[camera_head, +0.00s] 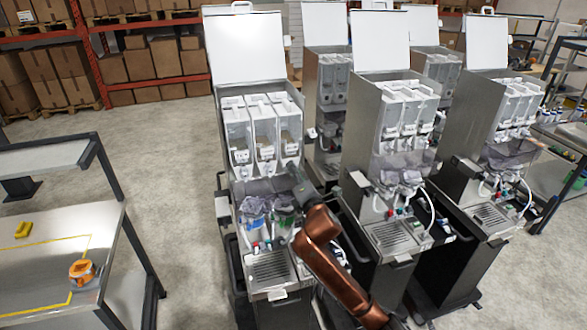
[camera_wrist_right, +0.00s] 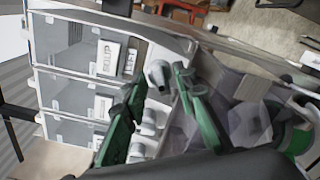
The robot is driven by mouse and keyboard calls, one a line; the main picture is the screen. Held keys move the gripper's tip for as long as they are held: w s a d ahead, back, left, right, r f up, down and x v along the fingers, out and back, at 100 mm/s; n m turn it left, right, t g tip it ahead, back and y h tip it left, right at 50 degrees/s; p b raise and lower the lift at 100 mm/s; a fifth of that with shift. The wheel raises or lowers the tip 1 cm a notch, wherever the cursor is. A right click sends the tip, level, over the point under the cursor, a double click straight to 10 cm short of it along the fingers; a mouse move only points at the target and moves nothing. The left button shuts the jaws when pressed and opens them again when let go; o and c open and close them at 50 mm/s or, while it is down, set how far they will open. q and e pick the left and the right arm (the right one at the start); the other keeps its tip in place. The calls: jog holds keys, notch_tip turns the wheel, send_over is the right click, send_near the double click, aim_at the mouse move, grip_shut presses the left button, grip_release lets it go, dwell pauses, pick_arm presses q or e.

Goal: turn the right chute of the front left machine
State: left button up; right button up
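The front left machine (camera_head: 228,140) is a steel dispenser with its white lid raised and three clear canisters (camera_head: 262,125) side by side. In the wrist view the canisters (camera_wrist_right: 68,85) lie stacked at the left, with white chutes beside them. The right chute (camera_wrist_right: 158,76) is the uppermost white piece there. My right gripper (camera_head: 296,176) is in front of the machine's right canister; in the wrist view its green fingers (camera_wrist_right: 159,80) are apart, one on each side of that chute. Contact cannot be told. In the head view the gripper hides this chute. My left gripper is out of view.
Crumpled purple bags (camera_wrist_right: 185,125) hang close to the fingers. A drip tray (camera_head: 270,268) is below. Other machines (camera_head: 385,130) stand close on the right. A table (camera_head: 40,275) with an orange item (camera_head: 82,270) is at left, with clear floor between.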

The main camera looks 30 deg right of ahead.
jog(key=shift+w+d, duration=0.2)
jog(key=shift+w, duration=0.7)
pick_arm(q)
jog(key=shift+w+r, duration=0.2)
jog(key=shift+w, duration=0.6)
pick_arm(e)
jog(key=shift+c, duration=0.2)
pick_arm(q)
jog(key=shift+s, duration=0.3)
pick_arm(e)
grip_shut()
